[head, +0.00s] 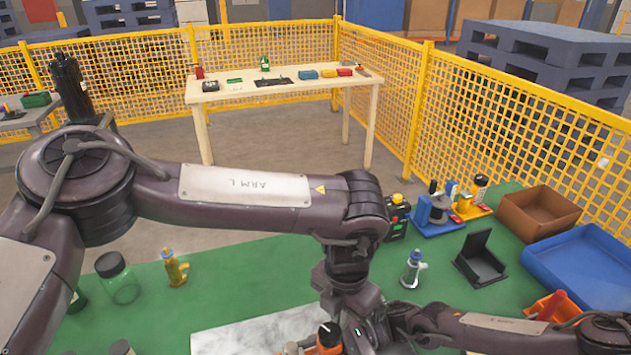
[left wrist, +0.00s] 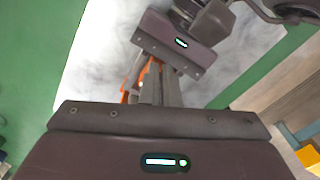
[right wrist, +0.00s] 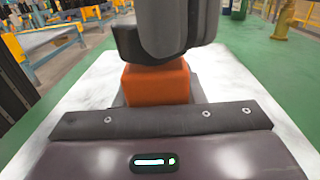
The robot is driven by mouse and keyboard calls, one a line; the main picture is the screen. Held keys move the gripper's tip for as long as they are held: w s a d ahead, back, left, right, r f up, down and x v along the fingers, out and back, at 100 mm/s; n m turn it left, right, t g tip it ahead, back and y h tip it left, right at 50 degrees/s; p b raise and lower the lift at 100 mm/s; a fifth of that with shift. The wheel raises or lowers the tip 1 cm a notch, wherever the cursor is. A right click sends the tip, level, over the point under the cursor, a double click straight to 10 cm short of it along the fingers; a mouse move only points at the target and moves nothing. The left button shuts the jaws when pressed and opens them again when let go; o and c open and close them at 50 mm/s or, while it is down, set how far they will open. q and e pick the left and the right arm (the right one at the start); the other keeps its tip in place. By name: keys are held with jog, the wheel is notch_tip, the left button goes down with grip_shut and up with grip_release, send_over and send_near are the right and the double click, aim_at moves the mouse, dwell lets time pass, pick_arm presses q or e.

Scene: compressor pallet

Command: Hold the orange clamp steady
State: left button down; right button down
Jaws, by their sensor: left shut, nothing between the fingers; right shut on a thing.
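The orange clamp (head: 328,347) with a dark top stands at the bottom edge of the head view, partly cut off. In the right wrist view its orange body (right wrist: 158,86) sits between the grey fingers of my right gripper (right wrist: 160,101), which is shut on it. A large dark, rounded part rises above it there. In the left wrist view only a sliver of orange (left wrist: 128,92) shows beside the fingers. My left gripper (left wrist: 158,84) is shut and empty, its fingers close beside the clamp and the right gripper. In the head view the fingertips are hidden.
A white marbled plate (head: 235,338) lies on the green table (head: 220,270). A yellow bottle (head: 175,268), a clear jar (head: 118,280) and a white-blue bottle (head: 412,268) stand around it. A black stand (head: 480,262), brown bin (head: 538,212) and blue tray (head: 585,262) are at right.

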pick_arm(q)
jog(key=shift+s+d+f, duration=0.1)
jog(key=shift+s, duration=0.25)
pick_arm(e)
jog(key=shift+w, duration=0.15)
pick_arm(q)
notch_tip(320, 180, up, 6)
jog(key=shift+w+d, duration=0.3)
jog(key=shift+w, duration=0.1)
dwell(0.5)
pick_arm(e)
jog(key=c, duration=0.8)
grip_release()
jog(key=shift+c, duration=0.2)
